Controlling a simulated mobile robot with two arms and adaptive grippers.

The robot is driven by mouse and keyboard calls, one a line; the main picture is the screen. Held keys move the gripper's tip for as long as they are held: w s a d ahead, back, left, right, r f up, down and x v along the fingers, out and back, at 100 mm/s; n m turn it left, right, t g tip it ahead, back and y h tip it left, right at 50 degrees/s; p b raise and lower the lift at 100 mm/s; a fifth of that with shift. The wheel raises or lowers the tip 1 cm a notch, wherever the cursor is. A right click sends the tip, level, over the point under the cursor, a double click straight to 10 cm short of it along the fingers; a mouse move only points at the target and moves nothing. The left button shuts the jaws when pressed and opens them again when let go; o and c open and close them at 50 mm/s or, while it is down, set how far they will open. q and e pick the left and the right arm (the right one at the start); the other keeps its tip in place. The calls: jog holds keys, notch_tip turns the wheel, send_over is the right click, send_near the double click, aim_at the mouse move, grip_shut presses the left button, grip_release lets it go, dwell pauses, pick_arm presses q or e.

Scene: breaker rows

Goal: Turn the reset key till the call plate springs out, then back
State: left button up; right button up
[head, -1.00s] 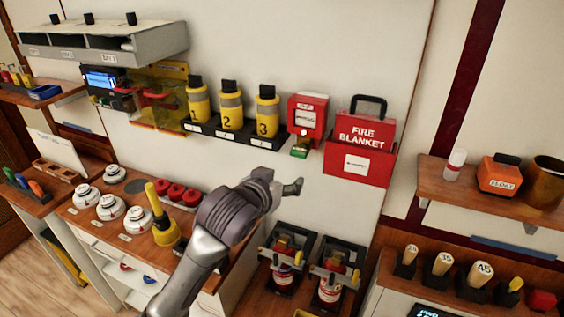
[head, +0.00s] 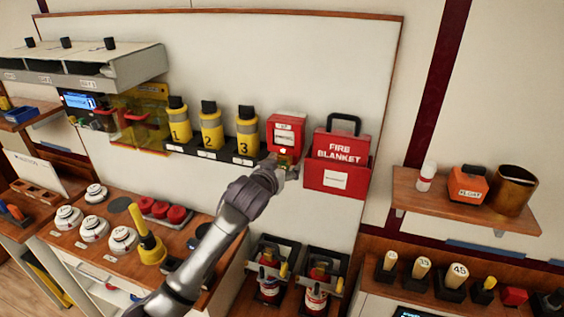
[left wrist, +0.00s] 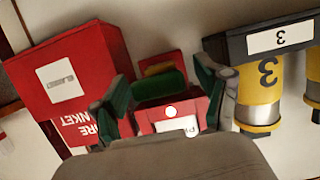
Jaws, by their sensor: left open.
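The red call box (head: 286,132) is on the white wall panel between the yellow bottle 3 and the fire blanket box. It has a white label and a small bright light at its lower edge. A green piece, perhaps the reset key's grip (left wrist: 158,86), is at the box's underside in the left wrist view. My left gripper (head: 286,168) is just below the box. In the left wrist view its open fingers (left wrist: 162,80) stand on either side of the green piece, with the red box (left wrist: 168,116) beyond. Contact cannot be told. The call plate cannot be made out clearly. My right gripper is not in view.
The fire blanket box (head: 338,160) is close on the right. The yellow bottles (head: 211,130) stand in a black rack close on the left. Extinguishers in holders (head: 268,280) are below. A shelf with an orange box (head: 468,184) is at the right.

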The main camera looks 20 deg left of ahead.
pick_arm(q)
jog(key=shift+w+f, duration=0.2)
jog(key=shift+w, duration=0.4)
